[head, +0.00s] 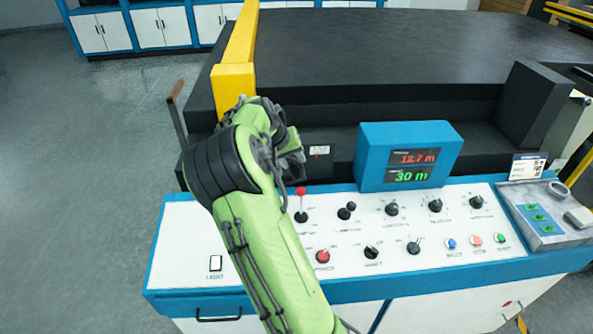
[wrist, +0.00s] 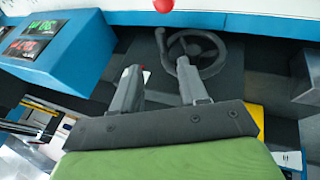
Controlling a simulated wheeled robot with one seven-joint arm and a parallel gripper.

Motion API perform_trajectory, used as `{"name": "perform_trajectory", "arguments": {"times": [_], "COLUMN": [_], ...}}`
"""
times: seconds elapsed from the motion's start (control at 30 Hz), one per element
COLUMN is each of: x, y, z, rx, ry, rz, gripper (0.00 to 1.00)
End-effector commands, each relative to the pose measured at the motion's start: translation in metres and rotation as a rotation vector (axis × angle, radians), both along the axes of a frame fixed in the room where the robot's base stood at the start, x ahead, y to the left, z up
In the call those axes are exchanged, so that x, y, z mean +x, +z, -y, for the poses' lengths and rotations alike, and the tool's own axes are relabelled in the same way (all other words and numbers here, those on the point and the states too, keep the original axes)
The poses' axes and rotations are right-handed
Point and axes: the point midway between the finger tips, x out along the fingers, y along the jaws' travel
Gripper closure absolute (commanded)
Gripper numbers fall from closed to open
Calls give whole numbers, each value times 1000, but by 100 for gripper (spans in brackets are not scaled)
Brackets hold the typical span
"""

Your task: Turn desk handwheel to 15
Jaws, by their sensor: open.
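The handwheel is a dark ring with spokes (wrist: 208,52) in the wrist view, set on the dark front of the machine. In the head view I cannot make it out; my wrist covers that area. My gripper (wrist: 158,66) is open, its two grey fingers apart and pointing toward the wheel's side of the machine. The right finger's tip overlaps the wheel's near rim in the picture; I cannot tell whether it touches. A blue display box (head: 408,155) shows red 12.7 m above green 30 m. It also shows at the left of the wrist view (wrist: 60,60).
The white control panel (head: 250,240) has several knobs and buttons. A red-topped lever (head: 301,191) stands close to my arm and shows at the wrist view's top edge (wrist: 163,5). A yellow bar (head: 233,82) rises behind my wrist. Open floor (head: 80,180) lies left.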

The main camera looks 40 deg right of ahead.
Motion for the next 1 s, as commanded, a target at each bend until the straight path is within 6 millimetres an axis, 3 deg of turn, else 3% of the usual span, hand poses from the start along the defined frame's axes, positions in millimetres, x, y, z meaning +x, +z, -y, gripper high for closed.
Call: {"name": "perform_trajectory", "arguments": {"times": [0.1, 0.3, 0.47, 0.7, 1.0], "x": [1, 5, 7, 8, 7], "y": [-28, -63, -76, -78, -77], "z": [15, 37, 44, 44, 44], "rx": [2, 1, 2, 2, 2], "ry": [0, 0, 2, 2, 2], "rz": [-5, -2, 1, 2, 1], "gripper": [57, 57, 57, 57, 100]}}
